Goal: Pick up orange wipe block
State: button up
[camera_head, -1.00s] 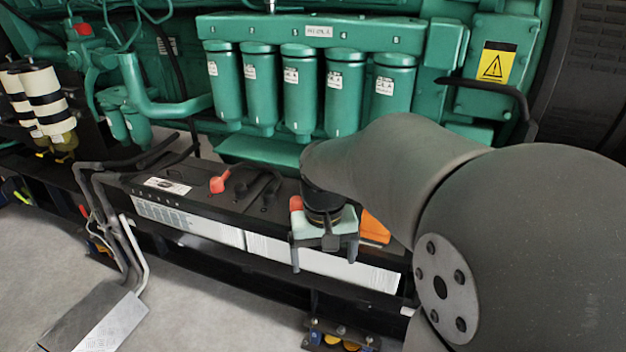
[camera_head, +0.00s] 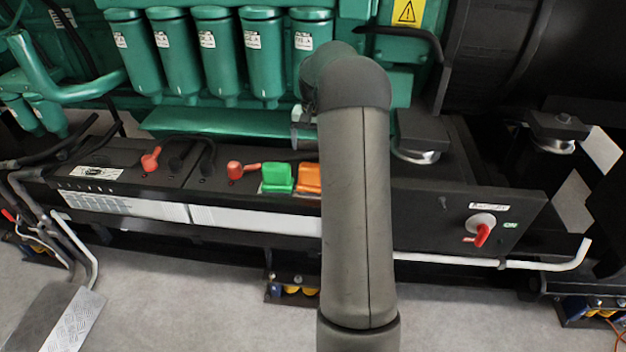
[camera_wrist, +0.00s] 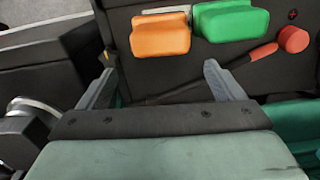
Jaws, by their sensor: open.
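The orange wipe block (camera_head: 308,179) lies on the black battery-box top (camera_head: 215,180), partly hidden behind my arm in the head view. A green block (camera_head: 277,178) sits just left of it. In the wrist view the orange block (camera_wrist: 160,34) is at the upper middle, beside the green block (camera_wrist: 230,20). My gripper (camera_wrist: 160,82) is open and empty, its two fingers spread, with the orange block beyond the fingertips and apart from them. In the head view the gripper is mostly hidden behind my arm; only one finger (camera_head: 295,136) shows at its left.
Red-capped terminals (camera_head: 150,160) and black cables stand on the box left of the blocks. Green filter canisters (camera_head: 262,60) hang behind. A red rotary switch (camera_head: 482,232) is at the right front. Grey floor lies in front.

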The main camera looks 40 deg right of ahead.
aim_at(313, 166)
notch_tip(313, 166, down, 4)
jog(key=shift+f, duration=0.25)
jog(key=shift+s+a+f+p, duration=0.1)
jog(key=shift+a+f+p, duration=0.05)
jog(key=shift+f, duration=0.75)
jog(key=shift+s+a+f+p, duration=0.1)
jog(key=shift+a+f, duration=0.05)
jog(key=shift+f, duration=0.7)
jog(key=shift+s+a+f+p, duration=0.1)
jog(key=shift+a+f+p, duration=0.05)
jog(key=shift+f, duration=0.75)
jog(key=c, duration=0.8)
